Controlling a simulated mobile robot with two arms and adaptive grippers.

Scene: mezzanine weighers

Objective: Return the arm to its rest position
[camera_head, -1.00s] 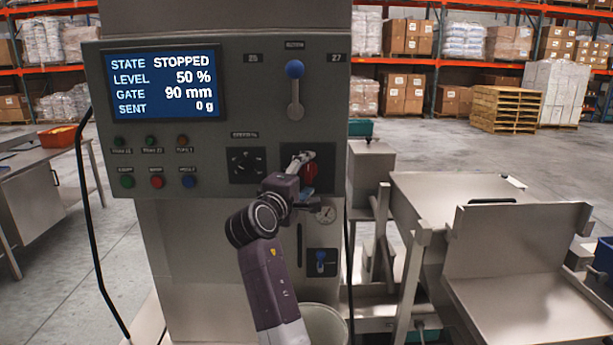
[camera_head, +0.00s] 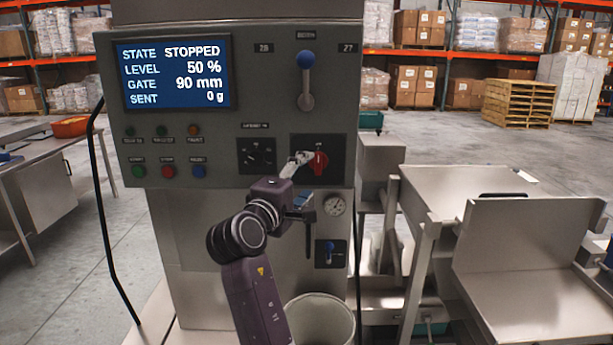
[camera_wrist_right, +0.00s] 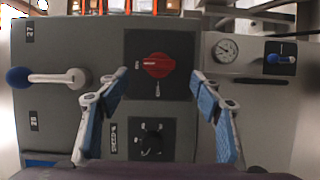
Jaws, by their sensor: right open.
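My right arm reaches up in front of the grey control cabinet (camera_head: 225,240) in the head view. Its gripper (camera_head: 302,178) is near the red rotary switch (camera_head: 318,162). In the right wrist view the gripper (camera_wrist_right: 158,105) is open, its two blue-padded fingers wide apart. Nothing is between the pads. The red switch (camera_wrist_right: 158,66) shows beyond and between the fingers, apart from them. My left gripper is not in view.
The screen (camera_head: 172,75) reads STOPPED, level 50 %, gate 90 mm. A blue-knobbed lever (camera_head: 306,80) is above the switch. A pressure gauge (camera_head: 334,206) and small blue valve (camera_head: 329,248) are lower right. A bin (camera_head: 320,320) stands below; steel troughs (camera_head: 520,250) are right.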

